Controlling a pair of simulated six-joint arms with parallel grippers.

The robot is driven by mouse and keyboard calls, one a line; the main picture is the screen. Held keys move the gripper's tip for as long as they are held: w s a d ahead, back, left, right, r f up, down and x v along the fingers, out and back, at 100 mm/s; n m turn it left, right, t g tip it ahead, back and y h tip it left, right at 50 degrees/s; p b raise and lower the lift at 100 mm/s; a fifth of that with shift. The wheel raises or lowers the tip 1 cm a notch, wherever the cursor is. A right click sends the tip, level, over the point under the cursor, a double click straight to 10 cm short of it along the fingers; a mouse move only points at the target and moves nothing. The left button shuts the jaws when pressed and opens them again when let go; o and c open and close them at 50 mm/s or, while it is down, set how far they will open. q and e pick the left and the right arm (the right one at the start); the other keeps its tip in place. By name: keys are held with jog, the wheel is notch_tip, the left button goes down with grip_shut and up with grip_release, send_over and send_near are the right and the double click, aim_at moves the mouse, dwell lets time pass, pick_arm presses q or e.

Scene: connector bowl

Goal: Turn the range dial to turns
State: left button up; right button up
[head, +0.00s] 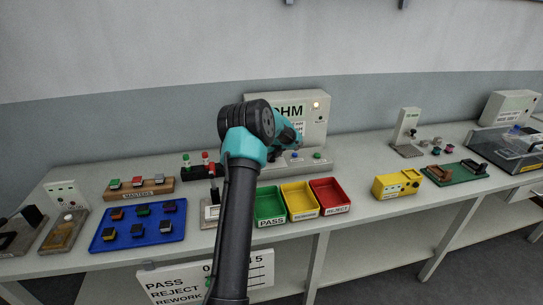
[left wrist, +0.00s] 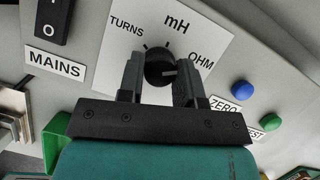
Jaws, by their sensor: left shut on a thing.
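The range dial (left wrist: 158,68) is a round black knob on a white plate marked TURNS, mH and OHM (left wrist: 201,61). My left gripper (left wrist: 158,82) is shut on the dial, one finger on each side. A pale mark on the dial's face points to the right, on the OHM side. In the head view my left gripper (head: 290,140) reaches the tester (head: 320,125), and my own arm hides the dial there. The tester's display reads OHM (head: 292,110), and a lamp (head: 316,105) glows beside it. My right gripper is not in view.
A black MAINS switch (left wrist: 53,18), a blue ZERO button (left wrist: 243,90) and a green TEST button (left wrist: 270,122) flank the dial. Green (head: 270,221), yellow (head: 301,214) and red (head: 331,209) trays stand in front. A blue tray (head: 110,244) of small blocks lies left.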

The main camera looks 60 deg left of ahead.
pick_arm(q)
jog(key=shift+n, duration=0.3)
jog(key=shift+c, duration=0.2)
jog(key=n+g, duration=0.2)
jog(key=n, duration=0.2)
jog(key=shift+w+n, duration=0.1)
jog(key=shift+n, duration=0.3)
jog(key=n+g, duration=0.1)
jog(key=n, duration=0.1)
jog(key=n+g+h, duration=0.1)
jog(key=n, duration=0.2)
jog(key=shift+w+n, duration=0.1)
jog(key=shift+n, duration=0.2)
jog(key=n+h, duration=0.1)
jog(key=n, duration=0.1)
jog(key=n+h, duration=0.1)
jog(key=n, duration=0.2)
jog(key=shift+a+g, duration=0.15)
jog(key=shift+g, duration=0.25)
jog(key=n+h, duration=0.2)
jog(key=n, duration=0.3)
